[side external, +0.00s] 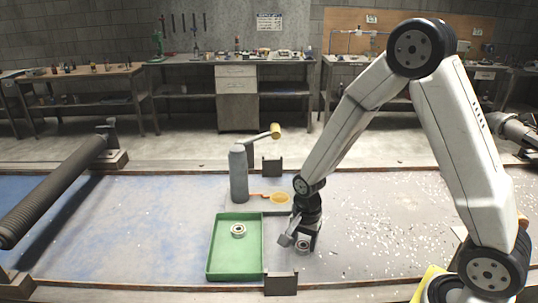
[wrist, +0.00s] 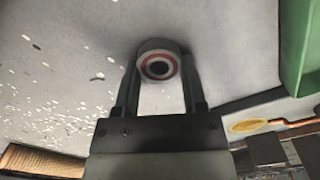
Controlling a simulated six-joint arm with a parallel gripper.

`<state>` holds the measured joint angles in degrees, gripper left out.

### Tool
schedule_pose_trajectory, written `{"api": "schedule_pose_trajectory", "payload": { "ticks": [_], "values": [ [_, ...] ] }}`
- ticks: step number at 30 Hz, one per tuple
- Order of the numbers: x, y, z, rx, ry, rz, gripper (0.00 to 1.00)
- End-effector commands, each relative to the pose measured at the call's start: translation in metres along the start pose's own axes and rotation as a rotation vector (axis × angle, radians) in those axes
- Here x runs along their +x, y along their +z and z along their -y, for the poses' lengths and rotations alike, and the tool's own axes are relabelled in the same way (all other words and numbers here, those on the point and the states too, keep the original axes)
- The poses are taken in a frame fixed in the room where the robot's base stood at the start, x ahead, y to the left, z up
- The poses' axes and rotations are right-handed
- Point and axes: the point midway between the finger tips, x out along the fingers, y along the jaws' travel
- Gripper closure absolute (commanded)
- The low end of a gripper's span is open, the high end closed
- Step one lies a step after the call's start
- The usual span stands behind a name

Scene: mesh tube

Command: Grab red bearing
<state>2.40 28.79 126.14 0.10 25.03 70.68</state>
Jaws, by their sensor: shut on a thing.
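The red bearing (wrist: 158,67), a metal ring with a red band around a dark centre, is between the fingertips of my gripper (wrist: 159,72) in the wrist view. The fingers are shut on it, one on each side. In the side view the bearing (side external: 303,247) shows small beneath my gripper (side external: 301,241), at or just above the table, right of the green tray. I cannot tell whether it touches the table. Its red band does not show clearly there. A second bearing (side external: 238,230) lies in the green tray (side external: 212,262).
Behind the tray stand a grey cylinder (side external: 238,173) with a yellow-tipped arm and a yellow round piece (side external: 280,198). Small dark blocks (side external: 281,284) sit at the table's front and back edges. A ribbed roller (side external: 55,190) lies left. White chips litter the table's right side.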

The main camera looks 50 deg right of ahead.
Motion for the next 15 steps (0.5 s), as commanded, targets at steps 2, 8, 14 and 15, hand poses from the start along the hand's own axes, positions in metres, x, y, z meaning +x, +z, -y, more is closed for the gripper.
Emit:
{"api": "schedule_pose_trajectory", "payload": {
  "ticks": [2,8,14,15],
  "values": [
    [-0.003,0.0,0.0,0.0,-0.001,0.0,1.0],
    [-0.016,0.0,0.001,0.0,-0.003,-0.001,1.0],
    [-0.038,0.0,0.001,0.0,-0.004,-0.002,1.0],
    [-0.044,0.0,0.001,0.0,-0.004,-0.002,1.0]
  ]
}}
